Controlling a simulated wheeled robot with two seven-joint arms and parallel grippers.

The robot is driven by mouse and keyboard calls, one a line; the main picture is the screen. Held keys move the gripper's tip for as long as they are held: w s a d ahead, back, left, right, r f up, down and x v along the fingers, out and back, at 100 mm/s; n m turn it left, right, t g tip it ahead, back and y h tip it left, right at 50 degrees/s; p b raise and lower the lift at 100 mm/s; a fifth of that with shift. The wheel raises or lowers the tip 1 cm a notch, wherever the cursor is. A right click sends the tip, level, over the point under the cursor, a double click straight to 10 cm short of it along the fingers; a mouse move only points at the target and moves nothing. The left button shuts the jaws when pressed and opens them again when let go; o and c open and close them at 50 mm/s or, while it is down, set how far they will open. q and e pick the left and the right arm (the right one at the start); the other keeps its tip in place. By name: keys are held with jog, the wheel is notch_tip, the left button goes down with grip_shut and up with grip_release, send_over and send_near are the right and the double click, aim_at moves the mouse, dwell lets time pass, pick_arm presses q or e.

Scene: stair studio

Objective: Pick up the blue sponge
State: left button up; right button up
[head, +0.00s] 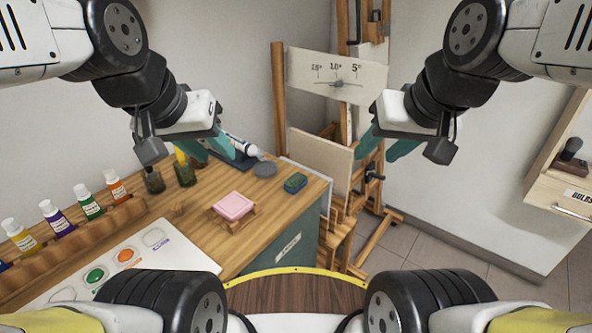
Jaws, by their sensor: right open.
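A small block with a green top and bluish sides, which looks like the blue sponge (295,183), lies on the wooden worktop (275,213) near its right edge. My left gripper (208,149) hangs above the back of the worktop, left of the sponge, with its teal fingers apart and nothing seen between them. My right gripper (383,147) is in the air right of the sponge, beyond the worktop's edge, open and empty. Neither gripper touches the sponge.
A pink block (233,206) sits on a small wooden rack left of the sponge. A grey round disc (265,169) lies behind it. Dark jars (185,172) and several paint bottles (88,203) stand left. A wooden easel (348,130) stands behind the worktop's right end.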

pick_arm(q)
jog(key=o, duration=0.7)
jog(key=shift+w, duration=0.35)
jog(key=shift+c, duration=0.2)
jog(key=m+g+y, duration=0.1)
jog(key=m+g, duration=0.4)
jog(key=m, duration=0.2)
send_over(296, 179)
jog(key=s+a, duration=0.1)
notch_tip(296, 179, down, 18)
jog(key=shift+s+f, duration=0.1)
jog(key=shift+f, duration=0.15)
jog(key=shift+w+d+f, duration=0.15)
jog(key=shift+w+f, duration=0.05)
jog(key=shift+f, duration=0.5)
jog(key=shift+w+d+f, duration=0.15)
jog(key=shift+f, duration=1.6)
jog(key=shift+w+d+f, duration=0.1)
jog(key=shift+d+f, duration=0.05)
jog(key=shift+f, duration=1.6)
